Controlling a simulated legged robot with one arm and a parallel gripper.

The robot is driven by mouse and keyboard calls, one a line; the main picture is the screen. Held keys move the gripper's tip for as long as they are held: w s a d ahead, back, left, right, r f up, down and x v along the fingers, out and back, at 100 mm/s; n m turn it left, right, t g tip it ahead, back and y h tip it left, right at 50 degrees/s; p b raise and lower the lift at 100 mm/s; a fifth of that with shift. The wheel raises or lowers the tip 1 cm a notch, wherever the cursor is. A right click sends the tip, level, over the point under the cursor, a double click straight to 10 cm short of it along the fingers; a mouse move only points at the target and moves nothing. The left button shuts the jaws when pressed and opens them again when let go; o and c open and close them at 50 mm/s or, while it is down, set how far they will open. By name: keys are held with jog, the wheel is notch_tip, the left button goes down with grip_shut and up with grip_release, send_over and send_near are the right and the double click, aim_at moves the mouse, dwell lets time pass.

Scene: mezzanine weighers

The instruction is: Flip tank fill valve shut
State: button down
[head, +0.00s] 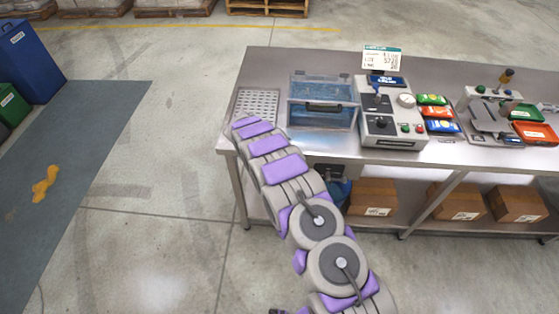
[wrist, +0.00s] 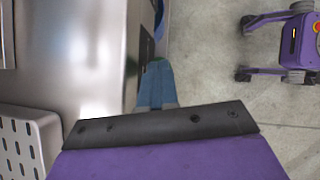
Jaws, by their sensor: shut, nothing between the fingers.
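The clear-walled tank (head: 322,118) with bluish contents stands on the steel bench, left of a grey control box (head: 393,132) with knobs and a gauge. A dark plate (head: 330,172) with a small fitting hangs below the bench front, under the tank; a dark panel (wrist: 146,48) shows at the bench edge in the wrist view. I cannot tell which fitting is the fill valve or how its handle stands. My gripper (wrist: 157,66) is shut and empty, its blue-grey fingers beside the bench front, pointing toward the dark panel. The head view does not show the fingers clearly.
A perforated tray (head: 256,106) lies at the bench's left end, close to my arm. Coloured packets (head: 437,112) and a scale (head: 492,122) stand to the right. Cardboard boxes (head: 372,197) and a blue bucket (head: 340,190) are below.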

jog(key=shift+d+r+y+p, duration=0.1)
jog(key=shift+d+y+p, duration=1.25)
jog(key=shift+p, duration=0.55)
jog(key=shift+s+d+f+y+p, duration=0.15)
jog(key=shift+d+f+y+p, duration=0.1)
jog(key=shift+d+y+p, duration=0.75)
jog(key=shift+d+f+y+p, duration=0.15)
jog(key=shift+d+y+p, duration=0.1)
jog(key=shift+p, duration=0.3)
jog(key=shift+d+f, duration=0.1)
jog(key=shift+d, duration=0.05)
jog(key=shift+d+f+p, duration=0.55)
jog(key=shift+d+f, duration=0.25)
jog(key=shift+d, duration=0.3)
jog(key=shift+d+f+p, duration=0.55)
jog(key=shift+d+f, duration=0.25)
jog(key=shift+d, duration=0.3)
jog(key=shift+a, duration=0.15)
jog(key=shift+s+a+f, duration=0.15)
jog(key=shift+a+f, duration=0.1)
jog(key=shift+a, duration=0.1)
